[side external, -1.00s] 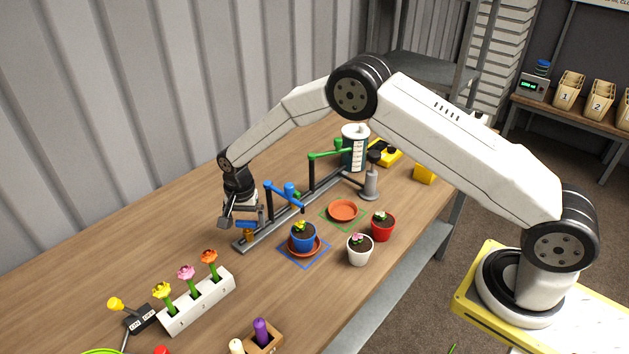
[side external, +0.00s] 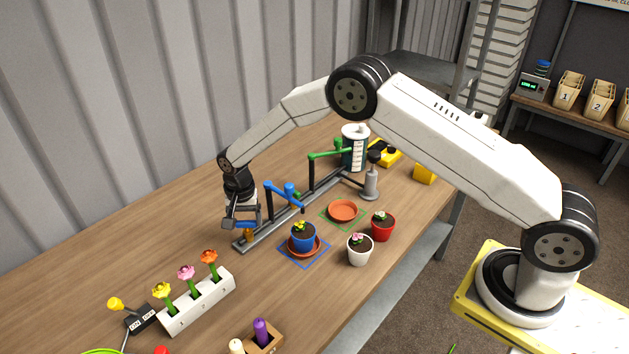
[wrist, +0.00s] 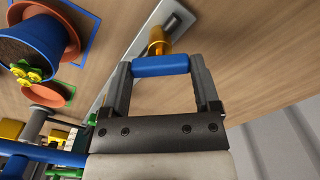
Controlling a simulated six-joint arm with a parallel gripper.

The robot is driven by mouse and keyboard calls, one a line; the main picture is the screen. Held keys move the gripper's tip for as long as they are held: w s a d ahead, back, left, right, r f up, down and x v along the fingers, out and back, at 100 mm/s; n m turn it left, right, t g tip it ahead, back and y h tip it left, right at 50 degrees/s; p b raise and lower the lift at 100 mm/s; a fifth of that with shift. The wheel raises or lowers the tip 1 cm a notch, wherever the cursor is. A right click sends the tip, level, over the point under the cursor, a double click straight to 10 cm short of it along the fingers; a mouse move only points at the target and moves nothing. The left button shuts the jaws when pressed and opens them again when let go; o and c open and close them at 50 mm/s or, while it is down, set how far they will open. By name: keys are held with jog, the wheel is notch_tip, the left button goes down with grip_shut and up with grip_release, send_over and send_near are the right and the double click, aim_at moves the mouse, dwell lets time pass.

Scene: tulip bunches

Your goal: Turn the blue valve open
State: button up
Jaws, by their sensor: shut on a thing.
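The blue valve handle (wrist: 160,66) is a short blue bar beside a brass valve body (wrist: 157,40), at the near left end of a grey rail. In the wrist view the bar spans the gap between my two fingers, one at each end. My gripper (side external: 243,222) is shut on this handle, low over the rail. In the side view the handle (side external: 247,224) is partly hidden by the fingers, and the brass body (side external: 249,236) shows just below it.
A blue spout on a black post (side external: 283,190) stands close right of my gripper. A blue pot (side external: 303,238) with yellow flowers sits on a saucer inside a blue square. A white flower holder (side external: 198,302) stands at front left. Bare table lies left of the rail.

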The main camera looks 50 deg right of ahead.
aim_at(246, 221)
jog(key=n, duration=0.4)
jog(key=shift+n, duration=1.9)
jog(key=o, duration=1.1)
jog(key=shift+r, duration=0.15)
jog(key=shift+r, duration=3.8)
jog(key=shift+r, duration=0.15)
